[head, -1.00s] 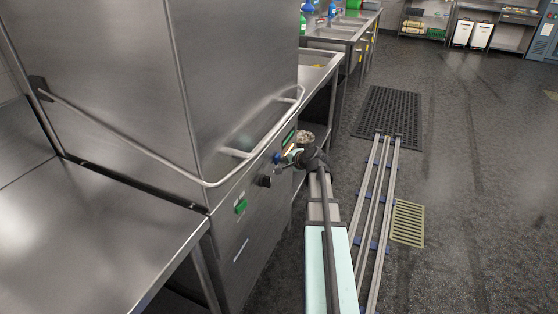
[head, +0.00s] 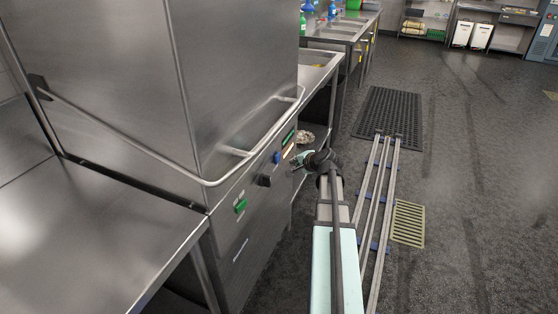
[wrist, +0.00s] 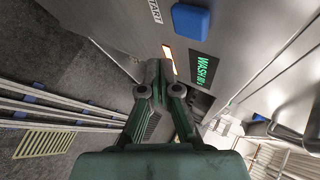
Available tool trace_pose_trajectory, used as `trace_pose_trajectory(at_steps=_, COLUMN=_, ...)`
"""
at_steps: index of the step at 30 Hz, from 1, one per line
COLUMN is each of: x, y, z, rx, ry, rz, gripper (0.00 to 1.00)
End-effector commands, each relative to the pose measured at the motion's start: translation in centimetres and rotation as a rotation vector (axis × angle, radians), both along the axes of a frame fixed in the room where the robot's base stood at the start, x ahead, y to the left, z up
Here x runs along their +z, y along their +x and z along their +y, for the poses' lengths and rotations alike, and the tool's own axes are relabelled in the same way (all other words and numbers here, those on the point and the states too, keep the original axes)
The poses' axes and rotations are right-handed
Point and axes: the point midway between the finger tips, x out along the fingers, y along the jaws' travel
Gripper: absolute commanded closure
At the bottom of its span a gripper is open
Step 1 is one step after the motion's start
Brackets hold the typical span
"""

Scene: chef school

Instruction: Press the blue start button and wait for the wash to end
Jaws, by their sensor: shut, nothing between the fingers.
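The blue start button (head: 277,158) sits on the front panel of the steel dishwasher (head: 240,258). In the wrist view the blue button (wrist: 190,20) is at the top, beside a START label (wrist: 156,11). A display (wrist: 203,68) shows green letters starting "WASHIN", with the end cut off; it also shows in the head view (head: 288,138). An orange strip (wrist: 169,60) is lit beside it. My gripper (wrist: 162,66) is shut and empty. In the head view my gripper (head: 295,161) is right of the button, apart from it. The hood is down.
The hood's bar handle (head: 130,152) runs across the machine's front. A black knob (head: 264,181) and a green switch (head: 240,206) are on the panel. A steel table (head: 90,235) is at left, sinks (head: 335,32) behind. Open floor and a grate (head: 408,222) lie right.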

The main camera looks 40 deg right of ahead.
Motion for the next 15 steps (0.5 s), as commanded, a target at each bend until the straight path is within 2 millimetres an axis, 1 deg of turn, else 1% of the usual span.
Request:
trace_pose_trajectory(at_steps=1, x=-0.1, y=-0.5, z=-0.2, rx=-0.001, ry=0.001, rz=0.0, gripper=1.0)
trace_pose_trajectory(at_steps=6, x=0.0, y=-1.6, z=-1.0, rx=-0.001, ry=-0.001, rz=-0.001, gripper=1.0)
trace_pose_trajectory(at_steps=15, x=0.0, y=-1.9, z=-1.1, rx=0.001, ry=0.0, rz=0.0, gripper=1.0)
